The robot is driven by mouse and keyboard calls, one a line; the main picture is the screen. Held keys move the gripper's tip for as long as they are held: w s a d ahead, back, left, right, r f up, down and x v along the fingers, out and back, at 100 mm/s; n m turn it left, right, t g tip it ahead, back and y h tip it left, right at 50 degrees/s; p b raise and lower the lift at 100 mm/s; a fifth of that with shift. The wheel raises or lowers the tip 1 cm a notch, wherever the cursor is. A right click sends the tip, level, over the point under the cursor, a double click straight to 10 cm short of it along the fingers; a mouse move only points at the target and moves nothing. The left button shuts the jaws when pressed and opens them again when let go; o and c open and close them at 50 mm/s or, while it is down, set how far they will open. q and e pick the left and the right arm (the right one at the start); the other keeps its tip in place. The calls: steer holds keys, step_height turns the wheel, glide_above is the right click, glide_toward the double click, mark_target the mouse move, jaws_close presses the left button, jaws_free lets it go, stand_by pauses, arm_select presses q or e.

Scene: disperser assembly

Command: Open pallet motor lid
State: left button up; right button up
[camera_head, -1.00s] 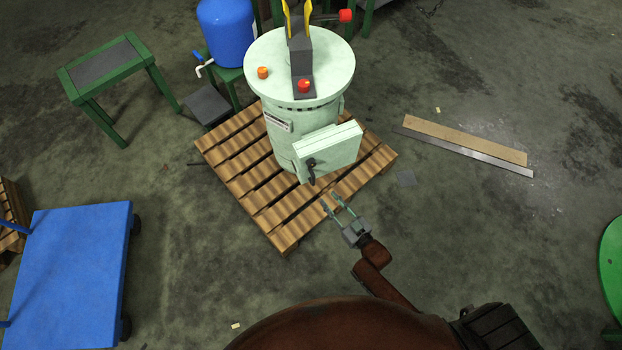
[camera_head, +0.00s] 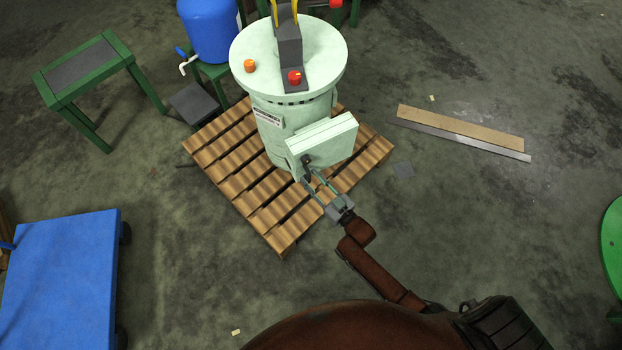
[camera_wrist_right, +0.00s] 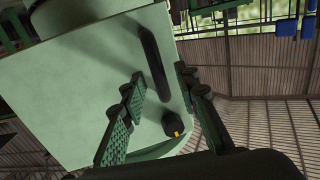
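The pale green motor (camera_head: 272,130) stands upright on the wooden pallet (camera_head: 225,178). Its box-shaped lid (camera_head: 326,143) faces the front right, with a dark handle at the lid's lower left. In the right wrist view the lid (camera_wrist_right: 75,90) fills the left half, and the dark bar handle (camera_wrist_right: 154,62) and a black knob with a yellow mark (camera_wrist_right: 173,127) show on it. My right gripper (camera_head: 316,184) is open at the handle. In the wrist view its fingers (camera_wrist_right: 158,88) lie either side of the handle's lower part; contact cannot be told. My left gripper is not in view.
A blue barrel (camera_head: 210,30) on a green stand is behind the motor. A green table (camera_head: 84,70) stands at the left, a blue cart (camera_head: 62,275) at the lower left. Planks (camera_head: 460,128) lie on the floor at the right. Floor right of the pallet is mostly clear.

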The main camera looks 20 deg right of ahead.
steer(key=shift+c, duration=0.6)
jaws_close()
